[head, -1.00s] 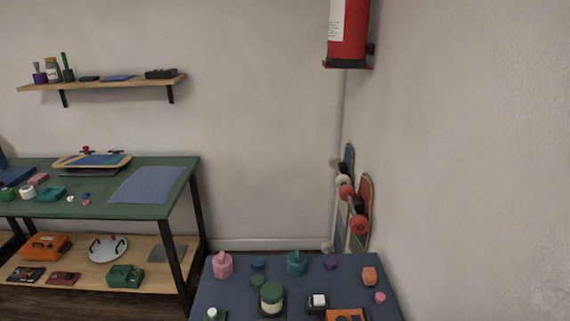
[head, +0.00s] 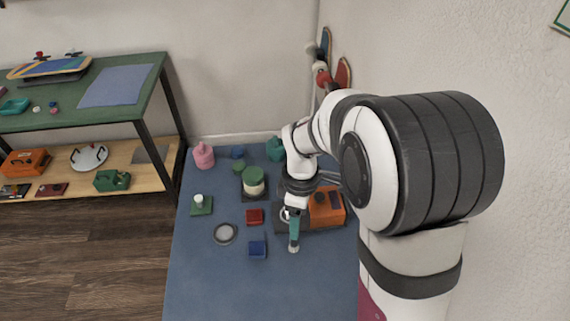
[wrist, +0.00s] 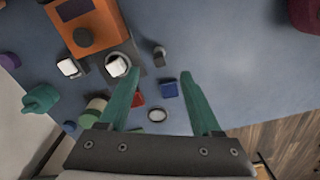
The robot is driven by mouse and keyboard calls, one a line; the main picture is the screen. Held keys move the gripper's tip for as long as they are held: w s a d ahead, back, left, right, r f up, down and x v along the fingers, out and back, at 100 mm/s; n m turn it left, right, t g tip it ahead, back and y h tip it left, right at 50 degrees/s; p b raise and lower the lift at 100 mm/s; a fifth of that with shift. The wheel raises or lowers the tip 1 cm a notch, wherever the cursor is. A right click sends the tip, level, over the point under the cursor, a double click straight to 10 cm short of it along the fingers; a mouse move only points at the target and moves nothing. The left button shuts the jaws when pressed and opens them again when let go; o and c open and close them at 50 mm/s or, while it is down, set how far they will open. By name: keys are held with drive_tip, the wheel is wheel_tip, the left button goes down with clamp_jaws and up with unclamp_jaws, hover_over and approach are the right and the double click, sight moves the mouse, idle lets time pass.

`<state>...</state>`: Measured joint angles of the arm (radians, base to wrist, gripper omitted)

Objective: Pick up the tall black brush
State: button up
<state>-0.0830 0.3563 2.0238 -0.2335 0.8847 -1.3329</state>
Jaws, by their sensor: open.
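My gripper (head: 294,238), with teal fingers, points down over the blue table (head: 205,285) in the head view. In the wrist view its two fingers (wrist: 160,76) are spread wide with nothing between them. A small dark upright piece with a grey round end (wrist: 159,53) stands just beyond the fingertips in the wrist view, beside the black platform. It may be the tall black brush, but it is too small to be sure. In the head view my fingers largely cover that spot.
An orange device (head: 328,207) stands by the black platform. A blue box (head: 257,250), a red box (head: 255,216), a grey round dish (head: 225,233) and a green-lidded jar (head: 253,180) are nearby. The table's front left is clear.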

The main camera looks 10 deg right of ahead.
sight(294, 242)
drive_tip(key=f, duration=1.2)
drive_tip(key=shift+w+a, duration=0.15)
drive_tip(key=shift+a, duration=0.15)
clamp_jaws()
